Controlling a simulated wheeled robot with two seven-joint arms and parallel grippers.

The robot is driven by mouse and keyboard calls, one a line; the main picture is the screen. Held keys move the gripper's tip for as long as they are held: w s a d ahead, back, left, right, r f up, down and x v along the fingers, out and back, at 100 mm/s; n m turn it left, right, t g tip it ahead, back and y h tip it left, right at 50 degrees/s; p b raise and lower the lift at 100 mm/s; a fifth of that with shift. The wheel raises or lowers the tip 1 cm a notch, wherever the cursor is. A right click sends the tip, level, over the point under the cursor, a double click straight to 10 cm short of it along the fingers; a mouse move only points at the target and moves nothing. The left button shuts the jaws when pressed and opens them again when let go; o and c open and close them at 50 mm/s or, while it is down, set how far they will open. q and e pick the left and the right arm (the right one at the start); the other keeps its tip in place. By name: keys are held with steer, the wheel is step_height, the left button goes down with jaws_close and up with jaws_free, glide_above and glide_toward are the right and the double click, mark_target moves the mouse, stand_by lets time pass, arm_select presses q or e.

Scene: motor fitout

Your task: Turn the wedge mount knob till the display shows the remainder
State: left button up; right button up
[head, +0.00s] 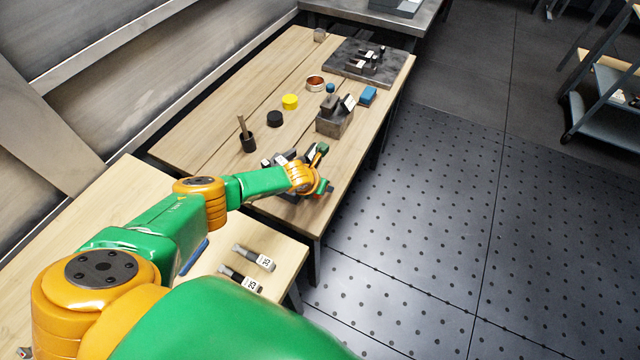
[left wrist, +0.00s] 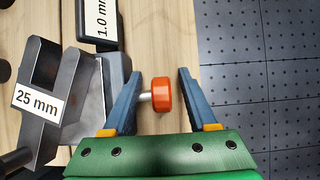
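The wedge mount (left wrist: 82,95) is a grey metal piece with a "25 mm" label, at the left of the left wrist view. A dark display (left wrist: 98,22) above it reads "1.0 m", its right part cut off by its edge or angle. The orange-red knob (left wrist: 162,94) on a short pale shaft points right from the mount. My left gripper (left wrist: 160,73) is open, with one finger on each side of the knob; a gap shows on the right side. In the head view my left gripper (head: 322,178) largely hides the mount and knob. My right gripper is not in view.
A grey block (head: 334,121) with a label stands farther back, near a blue block (head: 368,95). A black cylinder (head: 275,118), a yellow cylinder (head: 290,101) and a copper ring (head: 315,83) lie on the wooden table (head: 205,118). Two labelled pieces (head: 253,257) lie on the near table.

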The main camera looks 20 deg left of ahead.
arm_select(q)
steer(key=shift+s+r+p, duration=0.2)
steer(key=shift+r+p, duration=0.2)
steer(key=p+v, duration=0.2)
steer(key=v, duration=0.3)
steer(key=shift+s+r, duration=0.25)
steer(key=shift+r, duration=0.05)
steer(key=shift+s+r, duration=0.15)
